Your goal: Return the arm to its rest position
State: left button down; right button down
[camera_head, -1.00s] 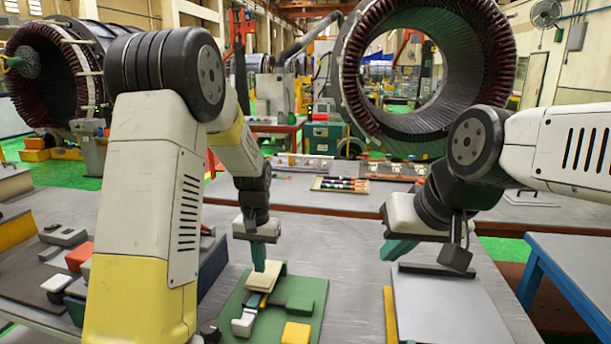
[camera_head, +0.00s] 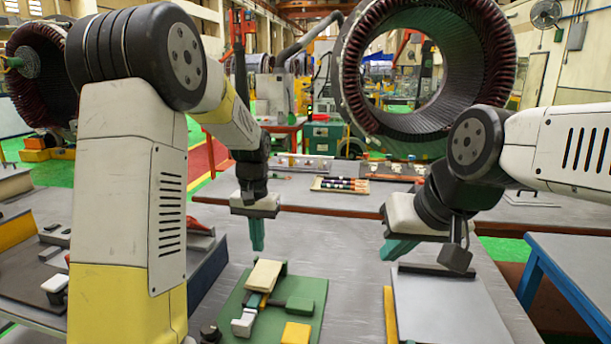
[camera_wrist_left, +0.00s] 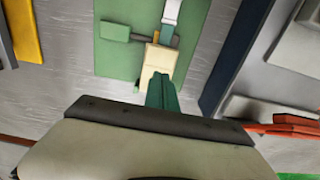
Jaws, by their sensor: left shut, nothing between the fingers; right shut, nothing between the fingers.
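My left gripper (camera_head: 257,236) has green fingers that are shut and empty. In the head view it hangs over the grey table, above and behind the green board. In the left wrist view its fingertips (camera_wrist_left: 160,78) overlap the edge of a cream block (camera_wrist_left: 161,60), with a gap below them in the head view. The cream block (camera_head: 264,275) lies on the green board (camera_head: 238,298) beside a white-ended part (camera_head: 243,325). My right gripper (camera_head: 393,250) is shut and empty, at the far edge of the grey plate on the right.
A yellow block (camera_head: 296,333) and a dark green block (camera_head: 306,288) sit on the green board. The grey plate (camera_head: 450,310) lies at right, with a blue table (camera_head: 575,260) beyond it. A dark tray stands at left. The table between board and back bench is clear.

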pick_arm(q)
jog(key=s+r+t, duration=0.2)
jog(key=s+r, duration=0.2)
jog(key=s, duration=0.3)
jog(key=s+a+r+n+t+h, duration=0.1)
jog(key=s+r+t, duration=0.1)
jog(key=s+r, duration=0.2)
jog(key=s+a+r+t+h, duration=0.1)
jog(key=s+r, duration=0.4)
jog(key=s, duration=0.6)
jog(key=shift+a+n+t, duration=0.15)
jog(key=shift+n+t, duration=0.15)
jog(key=shift+t, duration=0.3)
